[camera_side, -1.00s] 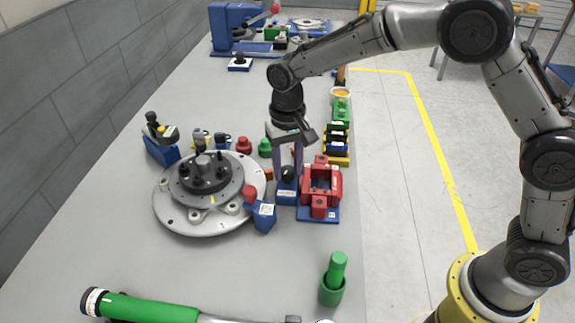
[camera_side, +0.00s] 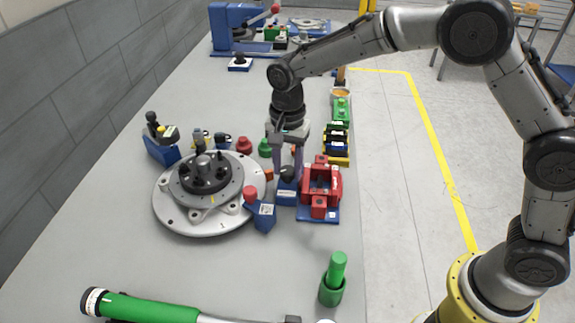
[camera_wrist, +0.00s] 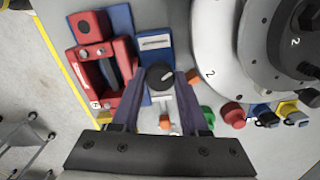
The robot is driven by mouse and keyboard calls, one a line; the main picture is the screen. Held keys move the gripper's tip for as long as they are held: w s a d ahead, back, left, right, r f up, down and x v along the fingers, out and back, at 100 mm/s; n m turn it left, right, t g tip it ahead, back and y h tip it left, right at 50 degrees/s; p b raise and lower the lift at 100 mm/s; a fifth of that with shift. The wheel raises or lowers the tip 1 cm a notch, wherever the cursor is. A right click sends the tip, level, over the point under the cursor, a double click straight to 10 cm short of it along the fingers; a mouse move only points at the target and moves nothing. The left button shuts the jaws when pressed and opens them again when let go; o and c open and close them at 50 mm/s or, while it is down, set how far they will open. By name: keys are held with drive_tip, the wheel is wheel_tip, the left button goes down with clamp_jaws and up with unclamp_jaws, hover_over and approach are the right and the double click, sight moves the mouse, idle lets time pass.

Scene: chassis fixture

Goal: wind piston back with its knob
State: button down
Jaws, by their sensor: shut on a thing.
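A black round knob (camera_wrist: 160,77) with a pale pointer mark sits on a blue block (camera_side: 286,197) with a white label. My gripper (camera_side: 287,178) points straight down over it, its two fingers closed on the knob's sides. In the wrist view, the gripper (camera_wrist: 160,84) has one finger on each side of the knob. A red frame-shaped fixture (camera_side: 321,187) on a blue base stands just right of the block in the side view; it also shows in the wrist view (camera_wrist: 118,92). I cannot make out the piston itself.
A round grey disc assembly (camera_side: 180,220) stands left of the block, with a small blue block with a red cap (camera_side: 262,216) at its edge. A green cylinder in a cup (camera_side: 332,290) stands in front. Bare table lies between.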

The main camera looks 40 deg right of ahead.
drive_tip(key=shift+r, duration=0.15)
idle(0.4)
drive_tip(key=c, duration=0.7)
unclamp_jaws()
